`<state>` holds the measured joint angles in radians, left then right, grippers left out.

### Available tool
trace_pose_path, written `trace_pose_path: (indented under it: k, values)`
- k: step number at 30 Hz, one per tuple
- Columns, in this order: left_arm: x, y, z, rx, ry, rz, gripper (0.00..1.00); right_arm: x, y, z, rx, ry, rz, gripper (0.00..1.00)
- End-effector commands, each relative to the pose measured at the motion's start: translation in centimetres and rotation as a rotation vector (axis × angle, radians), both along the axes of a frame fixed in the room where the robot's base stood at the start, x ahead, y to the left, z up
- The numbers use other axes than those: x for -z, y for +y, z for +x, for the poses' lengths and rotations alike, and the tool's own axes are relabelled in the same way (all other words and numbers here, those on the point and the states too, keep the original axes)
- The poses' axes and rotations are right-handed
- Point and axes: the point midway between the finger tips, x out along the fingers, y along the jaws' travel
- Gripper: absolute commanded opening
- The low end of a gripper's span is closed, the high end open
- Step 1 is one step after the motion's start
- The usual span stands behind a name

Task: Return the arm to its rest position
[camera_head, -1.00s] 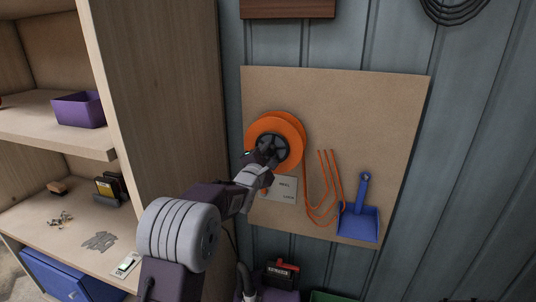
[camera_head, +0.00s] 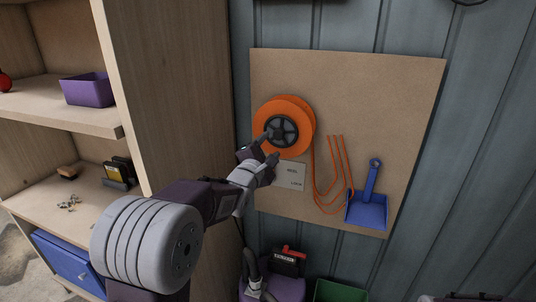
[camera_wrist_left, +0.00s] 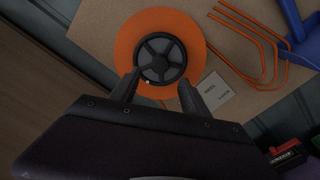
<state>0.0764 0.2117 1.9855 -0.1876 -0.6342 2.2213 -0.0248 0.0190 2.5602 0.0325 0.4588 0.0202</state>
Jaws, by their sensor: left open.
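My left gripper (camera_head: 268,146) is in front of the pegboard, at the lower left of an orange reel (camera_head: 298,112) with a dark spoked hub (camera_head: 283,130). In the left wrist view, its two dark fingers (camera_wrist_left: 158,90) stand apart, one on each side below the hub (camera_wrist_left: 161,58), with nothing between them. The reel's orange rim (camera_wrist_left: 128,45) shows around the hub. Whether the fingertips touch the reel cannot be told. My right gripper is not clearly in view.
The tan board (camera_head: 385,90) also holds orange cord loops (camera_head: 333,175), a label card (camera_head: 290,177) and a blue dustpan (camera_head: 367,211). A wooden shelf (camera_head: 60,113) with a purple bin (camera_head: 88,90) stands at left. A green bin (camera_head: 340,292) is below.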

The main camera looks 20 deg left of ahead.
Motion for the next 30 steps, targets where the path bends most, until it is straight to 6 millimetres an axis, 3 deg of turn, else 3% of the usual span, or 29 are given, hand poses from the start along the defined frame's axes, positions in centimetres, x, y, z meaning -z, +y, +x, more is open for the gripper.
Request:
trace_pose_path:
  k: [4,12,15,17,20,21,24,27,30]
  values:
    - [0.0,0.0,-1.4,0.0,0.0,-0.001,0.54,0.4,0.0,0.0,0.0,0.0,0.0,0.36]
    - [0.0,0.0,-1.5,0.0,0.001,-0.001,0.54,0.4,0.0,0.0,0.0,0.0,0.0,0.36]
    - [-0.7,-1.3,-1.9,0.025,-0.011,0.0,0.54,0.4,0.0,0.0,0.0,0.0,0.0,0.36]
    - [2.0,-2.2,-3.3,0.033,0.067,-0.008,0.54,0.4,0.0,0.0,0.0,0.0,0.0,0.36]
    - [9.6,-2.5,-6.5,0.046,0.31,0.202,0.54,0.4,0.0,0.0,0.0,0.0,0.0,0.36]
    - [12.9,-2.6,-8.5,0.079,0.422,0.334,0.54,0.4,0.0,0.0,0.0,0.0,0.0,0.36]
    - [20.3,-2.5,-14.4,0.25,0.682,0.685,0.54,0.4,0.0,0.0,0.0,0.0,0.0,0.36]
    - [26.0,-2.4,-21.4,0.544,0.883,1.019,0.54,0.4,0.0,0.0,0.0,0.0,0.0,0.36]
    - [29.3,-2.4,-27.7,0.893,0.975,1.269,0.54,0.4,0.0,0.0,0.0,0.0,0.0,0.36]
